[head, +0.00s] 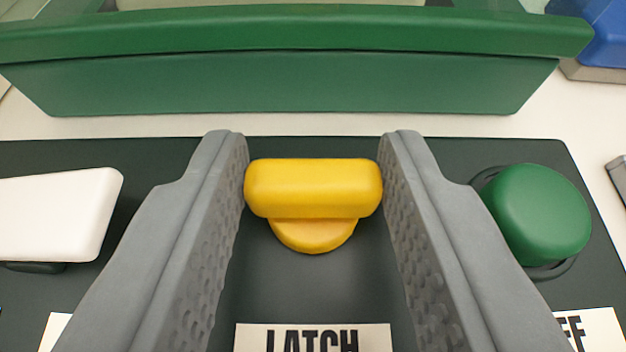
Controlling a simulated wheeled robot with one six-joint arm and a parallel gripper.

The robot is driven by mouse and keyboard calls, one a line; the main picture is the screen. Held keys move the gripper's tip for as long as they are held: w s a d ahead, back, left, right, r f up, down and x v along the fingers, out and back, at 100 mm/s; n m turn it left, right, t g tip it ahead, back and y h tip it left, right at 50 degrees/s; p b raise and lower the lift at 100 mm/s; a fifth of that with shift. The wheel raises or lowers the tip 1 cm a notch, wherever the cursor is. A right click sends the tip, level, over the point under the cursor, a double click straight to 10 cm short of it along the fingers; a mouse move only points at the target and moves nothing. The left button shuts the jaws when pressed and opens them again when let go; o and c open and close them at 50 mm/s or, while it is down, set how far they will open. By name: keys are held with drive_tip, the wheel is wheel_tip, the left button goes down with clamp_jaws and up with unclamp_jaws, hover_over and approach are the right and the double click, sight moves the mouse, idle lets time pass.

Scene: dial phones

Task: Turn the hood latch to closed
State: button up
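The hood latch is a yellow bar-shaped knob (313,188) on a round yellow base, on a dark panel (310,285) above a label reading "LATCH". Its bar lies crosswise, left to right in the picture. My gripper (314,160) has its two grey fingers on either side of the bar, one near each end. The fingers are wide apart. The gaps at the bar's ends are very small, and I cannot tell whether the pads touch it.
A green hood-like box (290,80) stands behind the panel. A white lever or switch (55,215) is left of my left finger. A round green knob (540,213) is close to the right finger, above a partly hidden label ending in "FF". A blue object (605,35) is at the back right.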

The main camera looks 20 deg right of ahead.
drive_tip(key=shift+a+m+h, duration=0.1)
drive_tip(key=shift+m+h, duration=0.2)
drive_tip(key=shift+h, duration=0.1)
drive_tip(key=m+h, duration=0.1)
drive_tip(key=m+g+h, duration=0.2)
drive_tip(key=shift+w+a, duration=0.2)
drive_tip(key=shift+a, duration=0.05)
drive_tip(key=m+g+h, duration=0.1)
drive_tip(key=m+g, duration=0.1)
drive_tip(key=m+g+h, duration=0.2)
drive_tip(key=m, duration=0.1)
drive_tip(key=shift+w+a+g+h, duration=0.1)
drive_tip(key=shift+w+g+h, duration=0.1)
drive_tip(key=shift+g+h, duration=0.15)
drive_tip(key=shift+g, duration=0.25)
drive_tip(key=o, duration=1)
drive_tip(key=v, duration=1.7)
drive_tip(key=shift+a, duration=0.25)
